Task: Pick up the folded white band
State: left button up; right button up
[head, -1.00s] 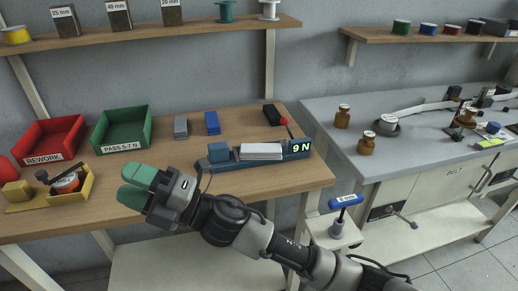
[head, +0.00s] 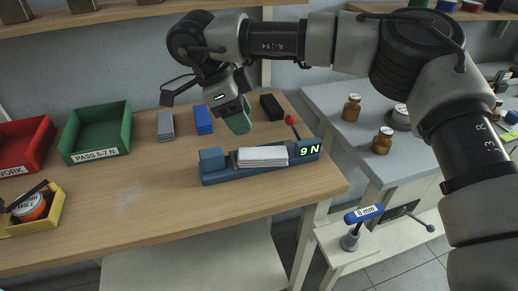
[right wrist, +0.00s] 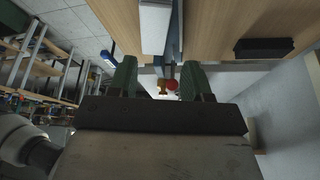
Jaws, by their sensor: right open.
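The folded white band (head: 262,156) lies flat on a blue tester (head: 225,173) whose green display (head: 309,149) reads 9 N. My right gripper (head: 239,122) is above the bench, just behind and a little left of the band, with its green fingers pointing down; it is apart from the band. In the right wrist view its two green fingers (right wrist: 157,80) are spread with nothing gripped between them. A white strip, likely the band (right wrist: 155,27), shows at the top there. My left gripper is not in view.
A red-knobbed lever (head: 291,119) stands at the tester's right end. Grey blocks (head: 165,125), blue blocks (head: 203,119) and a black block (head: 271,107) lie behind. Green (head: 97,133) and red (head: 25,145) trays stand left.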

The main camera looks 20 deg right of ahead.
aim_at(262, 152)
jog(key=f, duration=0.1)
jog(key=s+d+f, duration=0.1)
jog(key=f, duration=0.1)
jog(key=shift+s+d+f, duration=0.15)
jog(key=shift+s+d, duration=0.05)
jog(key=shift+d, duration=0.1)
jog(key=shift+f, duration=0.2)
jog(key=shift+w+d+f, duration=0.1)
jog(key=shift+d+f, duration=0.05)
jog(key=shift+f, duration=0.2)
jog(key=x, duration=0.4)
jog(key=shift+d+f, duration=0.25)
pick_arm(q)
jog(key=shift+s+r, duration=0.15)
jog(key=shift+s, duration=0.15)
pick_arm(e)
jog(key=c, duration=0.6)
jog(key=shift+o, duration=0.2)
jog(key=shift+r, duration=0.15)
